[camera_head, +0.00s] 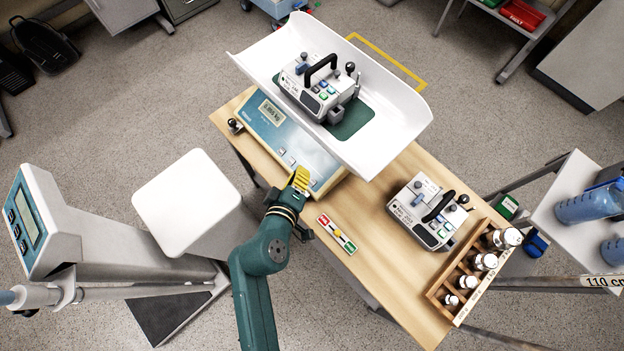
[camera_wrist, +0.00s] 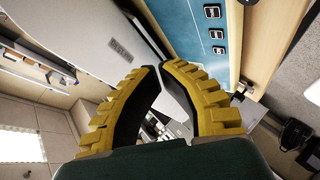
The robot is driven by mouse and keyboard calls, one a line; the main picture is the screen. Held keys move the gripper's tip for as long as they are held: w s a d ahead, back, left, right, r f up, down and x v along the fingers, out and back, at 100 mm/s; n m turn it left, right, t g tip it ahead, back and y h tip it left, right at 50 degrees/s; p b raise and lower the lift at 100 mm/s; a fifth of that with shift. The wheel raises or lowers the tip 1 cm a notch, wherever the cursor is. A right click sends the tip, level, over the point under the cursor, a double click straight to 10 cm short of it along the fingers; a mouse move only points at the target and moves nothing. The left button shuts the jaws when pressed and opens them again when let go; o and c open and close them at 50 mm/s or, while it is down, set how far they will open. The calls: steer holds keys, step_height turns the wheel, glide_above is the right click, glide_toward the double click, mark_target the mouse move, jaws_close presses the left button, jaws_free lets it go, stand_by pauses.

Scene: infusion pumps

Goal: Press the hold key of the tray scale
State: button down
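The tray scale stands on the wooden table, with a white curved tray (camera_head: 395,105) above a blue front panel (camera_head: 272,128). Its display (camera_head: 271,112) seems to show a kg reading, too small to read surely. A row of small keys (camera_head: 287,157) lies on the panel near my gripper; they also show as dark keys (camera_wrist: 216,34) in the wrist view. Their labels are not legible. My gripper (camera_head: 301,177) has yellow ribbed fingers. Its fingertips (camera_wrist: 161,66) meet with nothing between them. It is at the panel's lower right end; contact cannot be told.
An infusion pump (camera_head: 318,85) sits in the tray, another (camera_head: 428,213) on the table.

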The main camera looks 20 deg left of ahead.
mark_target(312, 182)
steer(key=shift+f, duration=0.1)
steer(key=w+f+b, duration=0.1)
steer(key=f+b, duration=0.1)
steer(key=w+d+f+b, duration=0.1)
steer(key=f+b, duration=0.1)
steer(key=f, duration=0.1)
steer(key=w+f+b, duration=0.1)
steer(key=f+b, duration=0.2)
steer(key=shift+d, duration=0.35)
steer(key=shift+r, duration=0.1)
stand_by(0.9)
steer(key=shift+w+f, duration=0.15)
steer(key=shift+f, duration=0.3)
